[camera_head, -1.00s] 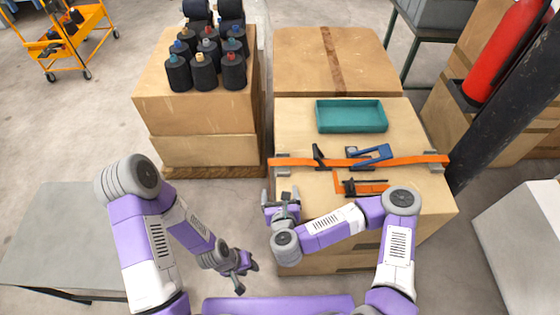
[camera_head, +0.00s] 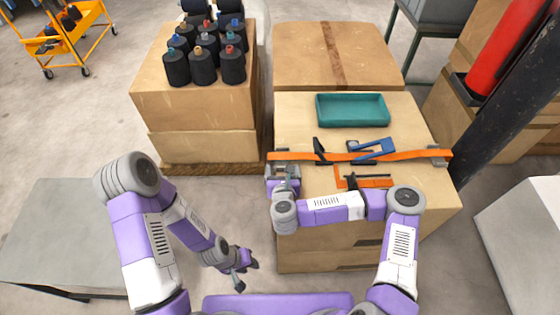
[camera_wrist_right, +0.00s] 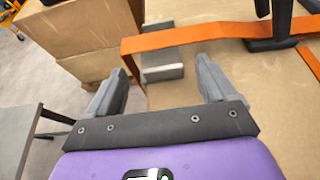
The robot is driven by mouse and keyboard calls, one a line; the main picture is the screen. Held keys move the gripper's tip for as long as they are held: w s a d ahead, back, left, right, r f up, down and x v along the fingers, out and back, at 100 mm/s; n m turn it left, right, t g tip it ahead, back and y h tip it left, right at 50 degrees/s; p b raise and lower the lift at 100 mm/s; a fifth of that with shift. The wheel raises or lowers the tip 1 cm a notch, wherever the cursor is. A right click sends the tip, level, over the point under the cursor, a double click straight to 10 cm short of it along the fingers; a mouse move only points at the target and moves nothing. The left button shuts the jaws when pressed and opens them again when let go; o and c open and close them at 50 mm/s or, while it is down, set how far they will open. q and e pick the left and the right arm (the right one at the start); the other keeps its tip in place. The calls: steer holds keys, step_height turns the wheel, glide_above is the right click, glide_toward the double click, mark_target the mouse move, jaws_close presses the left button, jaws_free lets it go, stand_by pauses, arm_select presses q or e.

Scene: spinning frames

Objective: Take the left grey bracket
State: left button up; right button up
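The left grey bracket (camera_head: 281,155) sits at the left edge of the wooden box top, under the left end of the orange strap (camera_head: 340,157). In the right wrist view the bracket (camera_wrist_right: 163,72) lies ahead, between and beyond the two fingertips, with the strap (camera_wrist_right: 190,33) over its upper part. My right gripper (camera_head: 283,172) is just in front of the bracket; in the wrist view its fingers (camera_wrist_right: 162,80) are spread wide and empty. The right grey bracket (camera_head: 438,153) is at the strap's other end. My left gripper (camera_head: 240,270) hangs low, away from the box; its fingers are too small to judge.
A teal tray (camera_head: 352,110) stands behind the strap. A blue-handled tool (camera_head: 373,150), a black clamp (camera_head: 319,149) and an orange-and-black tool (camera_head: 362,181) lie near the strap. Cardboard boxes with several dark bottles (camera_head: 204,65) stand left, across a narrow gap.

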steer(key=c, duration=1)
steer(key=shift+c, duration=0.2)
